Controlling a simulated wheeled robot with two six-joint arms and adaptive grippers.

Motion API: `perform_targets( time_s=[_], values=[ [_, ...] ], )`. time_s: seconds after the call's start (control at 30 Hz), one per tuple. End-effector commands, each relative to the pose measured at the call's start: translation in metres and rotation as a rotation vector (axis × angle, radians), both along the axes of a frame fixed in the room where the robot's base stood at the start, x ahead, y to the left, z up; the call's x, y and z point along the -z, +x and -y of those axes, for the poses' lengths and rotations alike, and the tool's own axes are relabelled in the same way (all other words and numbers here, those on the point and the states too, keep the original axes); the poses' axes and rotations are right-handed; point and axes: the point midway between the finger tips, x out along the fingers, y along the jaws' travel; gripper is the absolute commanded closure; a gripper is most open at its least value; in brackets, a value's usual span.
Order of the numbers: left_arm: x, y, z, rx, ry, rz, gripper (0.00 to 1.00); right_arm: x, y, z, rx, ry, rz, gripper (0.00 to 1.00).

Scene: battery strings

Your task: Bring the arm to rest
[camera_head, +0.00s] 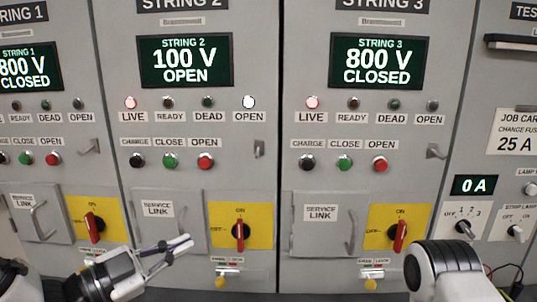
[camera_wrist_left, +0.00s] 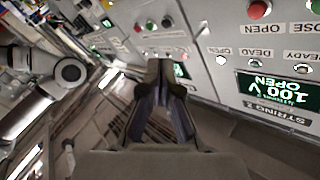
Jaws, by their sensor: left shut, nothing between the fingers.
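My left gripper (camera_head: 185,243) is shut and empty, low in front of the String 2 panel.
The String 2 display (camera_head: 185,61) reads 100 V OPEN. The String 3 display (camera_head: 375,62) reads 800 V CLOSED. A red rotary handle (camera_head: 240,234) on a yellow plate and a yellow tag (camera_head: 220,283) are right of my left gripper. A door handle (camera_head: 351,232) sticks out on String 3.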

Motion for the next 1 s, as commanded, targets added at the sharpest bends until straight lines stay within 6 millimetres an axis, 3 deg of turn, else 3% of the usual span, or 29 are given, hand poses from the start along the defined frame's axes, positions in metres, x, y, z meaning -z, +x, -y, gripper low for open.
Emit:
perform_targets(
  time_s=[0.27, 0.37, 0.47, 0.57, 0.6, 0.67, 0.7, 0.8, 0.9, 1.0],
  values=[
    [0.102, -0.004, 0.009, 0.003, 0.042, -0.214, 1.0, 0.006, 0.0, 0.0, 0.0, 0.0, 0.0, 0.6],
    [0.154, -0.01, 0.01, -0.018, 0.066, -0.334, 1.0, 0.009, 0.0, 0.0, 0.0, 0.0, -0.001, 0.6],
    [0.221, -0.026, 0.008, -0.064, 0.1, -0.506, 1.0, 0.012, 0.0, 0.0, 0.0, 0.0, 0.0, 0.6],
    [0.303, -0.057, 0.001, -0.146, 0.147, -0.744, 1.0, 0.016, 0.0, 0.0, 0.0, 0.0, 0.0, 0.6],
    [0.335, -0.074, -0.004, -0.19, 0.168, -0.848, 1.0, 0.017, 0.0, 0.0, 0.0, 0.0, 0.0, 0.6],
    [0.38, -0.104, -0.013, -0.265, 0.202, -1.008, 1.0, 0.019, 0.0, 0.0, 0.0, 0.0, 0.0, 0.6],
    [0.408, -0.127, -0.021, -0.326, 0.226, -1.117, 1.0, 0.02, 0.0, 0.0, 0.0, 0.0, 0.0, 0.6],
    [0.461, -0.188, -0.044, -0.519, 0.281, -1.38, 1.0, 0.022, 0.0, 0.0, 0.0, 0.0, 0.0, 0.6],
    [0.48, -0.23, -0.075, -0.804, 0.286, -1.584, 1.0, 0.022, 0.0, 0.0, 0.0, 0.0, -0.001, 0.6],
    [0.48, -0.248, -0.096, -1.036, 0.222, -1.695, 1.0, 0.022, 0.0, 0.0, 0.0, 0.0, 0.0, 0.6]
  ],
)
